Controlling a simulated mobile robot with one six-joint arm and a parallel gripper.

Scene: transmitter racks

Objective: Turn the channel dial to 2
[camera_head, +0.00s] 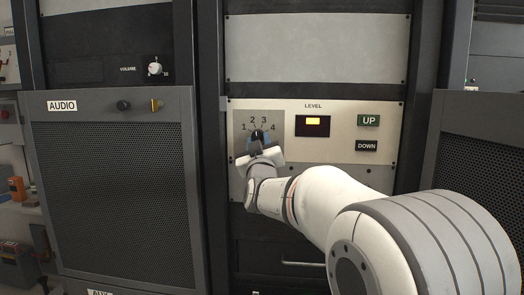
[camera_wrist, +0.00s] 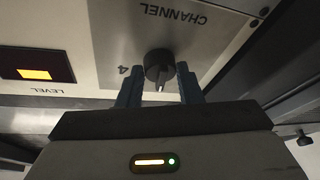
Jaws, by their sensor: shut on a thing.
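The channel dial is a black knob (camera_head: 257,135) on a grey plate with the numbers 1 to 4 around it, on the rack's cream panel. My gripper (camera_head: 256,147) reaches it from below and is shut on the knob. In the wrist view, which is upside down, the knob (camera_wrist: 158,64) sits between the two blue-padded fingers (camera_wrist: 160,86), below the word CHANNEL. A pale pointer mark on the knob faces roughly up the panel, around 2 and 3; the exact number is hard to tell. The numbers 1, 2 and 3 are not readable in the wrist view.
An AUDIO speaker grille (camera_head: 115,190) stands out at the left. Another mesh panel (camera_head: 485,135) is at the right.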

